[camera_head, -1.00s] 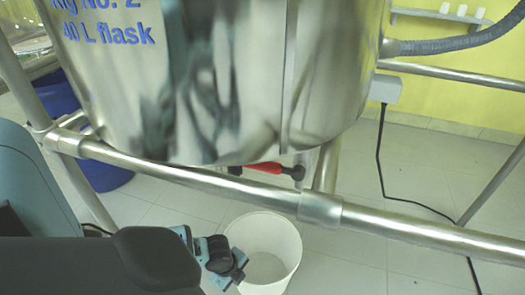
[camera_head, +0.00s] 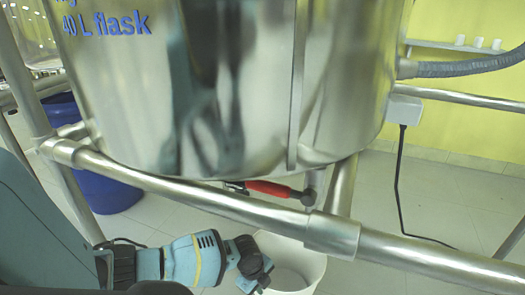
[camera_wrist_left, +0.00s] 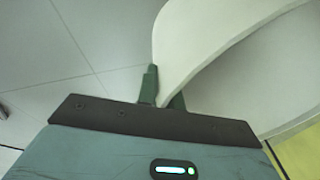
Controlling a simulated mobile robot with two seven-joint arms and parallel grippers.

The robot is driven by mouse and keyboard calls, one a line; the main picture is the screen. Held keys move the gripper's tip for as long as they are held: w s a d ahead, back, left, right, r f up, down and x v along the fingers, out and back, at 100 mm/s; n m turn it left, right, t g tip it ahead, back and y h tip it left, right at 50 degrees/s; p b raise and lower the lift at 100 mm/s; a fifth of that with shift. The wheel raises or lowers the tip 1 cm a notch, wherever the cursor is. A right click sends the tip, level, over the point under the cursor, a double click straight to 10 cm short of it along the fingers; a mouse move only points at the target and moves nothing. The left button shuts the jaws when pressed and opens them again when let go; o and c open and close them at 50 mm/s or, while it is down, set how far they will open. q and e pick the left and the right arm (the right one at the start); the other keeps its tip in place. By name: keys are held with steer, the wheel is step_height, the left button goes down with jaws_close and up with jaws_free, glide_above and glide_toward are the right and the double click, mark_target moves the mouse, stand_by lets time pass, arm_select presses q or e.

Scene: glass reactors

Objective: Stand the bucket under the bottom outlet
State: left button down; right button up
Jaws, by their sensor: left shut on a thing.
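The white bucket (camera_head: 308,262) stands upright low in the head view, partly behind the steel frame rail; its base is cut off. My left gripper (camera_head: 259,277) is shut on the bucket's left rim. In the left wrist view, the two green fingers (camera_wrist_left: 163,90) pinch the wall of the bucket (camera_wrist_left: 195,40). The bottom outlet (camera_head: 312,190) with its red-handled valve (camera_head: 275,188) shows beneath the steel vessel (camera_head: 225,90). In the picture the outlet lies above the bucket's far side; the true depth between them is hard to tell. My right gripper is not in view.
A steel frame rail (camera_head: 210,201) crosses in front of the bucket and above my left forearm. A blue drum (camera_head: 100,190) stands at the left. A grey box with a black cable (camera_head: 398,185) hangs at the right. Tiled floor (camera_head: 440,205) is open at the right.

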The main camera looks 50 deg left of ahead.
arm_select(q)
steer(key=shift+w+a, duration=0.1)
steer(key=shift+w, duration=0.35)
steer(key=x, duration=0.1)
steer(key=b+x, duration=0.2)
steer(key=shift+s+a+f, duration=0.1)
steer(key=shift+s+f, duration=0.05)
steer(key=shift+s, duration=0.2)
steer(key=shift+f, duration=0.2)
steer(key=shift+f+b, duration=0.1)
steer(key=shift+b, duration=0.25)
steer(key=c, duration=1.6)
jaws_free()
steer(key=shift+o, duration=0.2)
steer(key=shift+r, duration=0.3)
steer(key=p+v, duration=0.6)
steer(key=v, duration=0.5)
steer(key=shift+r, duration=0.35)
